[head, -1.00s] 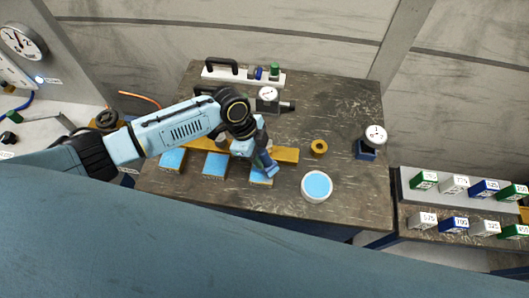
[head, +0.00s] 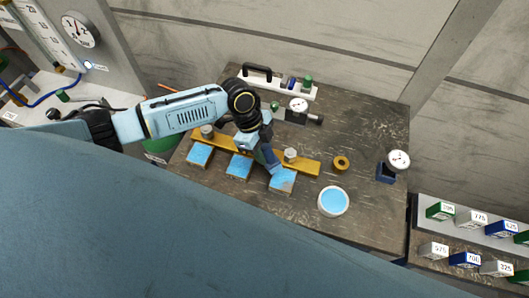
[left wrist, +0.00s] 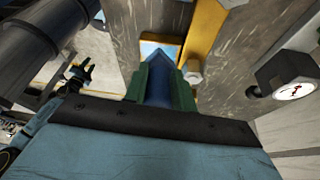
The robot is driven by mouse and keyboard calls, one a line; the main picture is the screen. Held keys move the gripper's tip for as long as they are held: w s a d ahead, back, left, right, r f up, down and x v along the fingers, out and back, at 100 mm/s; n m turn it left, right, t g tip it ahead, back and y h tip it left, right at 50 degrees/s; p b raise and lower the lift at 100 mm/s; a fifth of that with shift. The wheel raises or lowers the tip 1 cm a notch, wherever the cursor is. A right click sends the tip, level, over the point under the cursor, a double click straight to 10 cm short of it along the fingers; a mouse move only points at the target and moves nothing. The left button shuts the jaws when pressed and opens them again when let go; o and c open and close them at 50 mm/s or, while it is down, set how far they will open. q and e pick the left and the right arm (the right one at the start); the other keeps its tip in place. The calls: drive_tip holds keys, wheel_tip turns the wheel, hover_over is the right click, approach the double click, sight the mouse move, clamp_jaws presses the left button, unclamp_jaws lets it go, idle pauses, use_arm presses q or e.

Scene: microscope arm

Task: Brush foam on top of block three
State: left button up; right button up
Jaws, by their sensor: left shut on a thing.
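Three blocks with blue tops stand in a row along a yellow bar (head: 305,165): a left one (head: 199,154), a middle one (head: 238,167) and a right one (head: 284,181). My left gripper (head: 262,148) is shut on a blue brush (head: 271,160), which points down at the upper left part of the right block's top. In the left wrist view the brush (left wrist: 162,88) sits between the green fingers, its tip overlapping a blue-topped block (left wrist: 152,49). Whether it touches the block is unclear. A round white dish (head: 333,202) with light blue contents stands right of the blocks.
Metal knobs (head: 290,155) stand on the bar. A brass ring (head: 341,163), a dial gauge on a blue base (head: 398,161) and a white rack (head: 300,88) lie beyond. Labelled boxes (head: 466,259) stand at right. The table's right front is clear.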

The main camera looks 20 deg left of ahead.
sight(265, 146)
use_arm(q)
drive_tip(key=shift+r, duration=1.95)
